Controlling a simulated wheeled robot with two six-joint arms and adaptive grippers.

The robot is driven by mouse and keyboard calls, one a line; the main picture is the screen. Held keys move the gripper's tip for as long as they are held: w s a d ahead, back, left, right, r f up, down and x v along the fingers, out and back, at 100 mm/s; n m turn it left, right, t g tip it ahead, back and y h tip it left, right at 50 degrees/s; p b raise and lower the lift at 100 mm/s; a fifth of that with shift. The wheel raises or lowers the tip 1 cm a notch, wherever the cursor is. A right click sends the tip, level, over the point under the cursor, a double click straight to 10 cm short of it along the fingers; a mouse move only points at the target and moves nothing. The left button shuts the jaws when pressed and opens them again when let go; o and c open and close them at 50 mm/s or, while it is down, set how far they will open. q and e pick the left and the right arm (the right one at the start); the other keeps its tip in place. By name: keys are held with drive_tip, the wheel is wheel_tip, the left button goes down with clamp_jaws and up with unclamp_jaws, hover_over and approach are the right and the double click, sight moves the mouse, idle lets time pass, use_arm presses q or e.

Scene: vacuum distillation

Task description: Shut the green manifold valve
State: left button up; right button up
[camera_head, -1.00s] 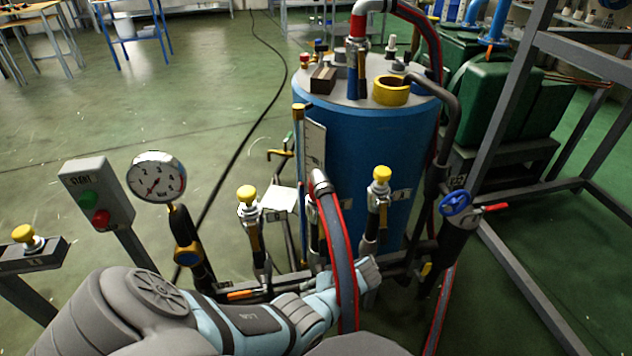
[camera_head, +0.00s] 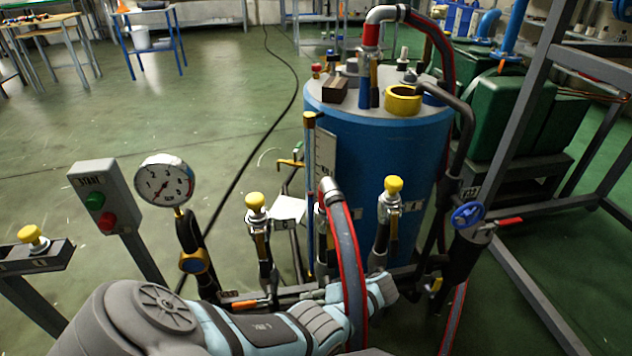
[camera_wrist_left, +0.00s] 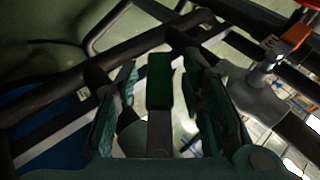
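The green valve handle (camera_wrist_left: 159,82) shows in the left wrist view as an upright dark green lever with a grey lower end. My left gripper (camera_wrist_left: 162,68) is open, with one finger on each side of the handle and gaps visible between. In the head view my left gripper (camera_head: 378,290) is at the manifold pipes in front of the blue tank, partly behind the red-edged grey hose (camera_head: 348,270). The green handle cannot be made out there. My right gripper is not in view.
The hose crosses over my left arm. Manifold uprights with yellow knobs (camera_head: 255,201) stand near the arm, as does a pressure gauge (camera_head: 165,180). An orange handle (camera_head: 244,304) lies left of the gripper. The blue tank (camera_head: 375,170) stands behind.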

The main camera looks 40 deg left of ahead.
use_arm(q)
drive_tip(key=v, duration=1.2)
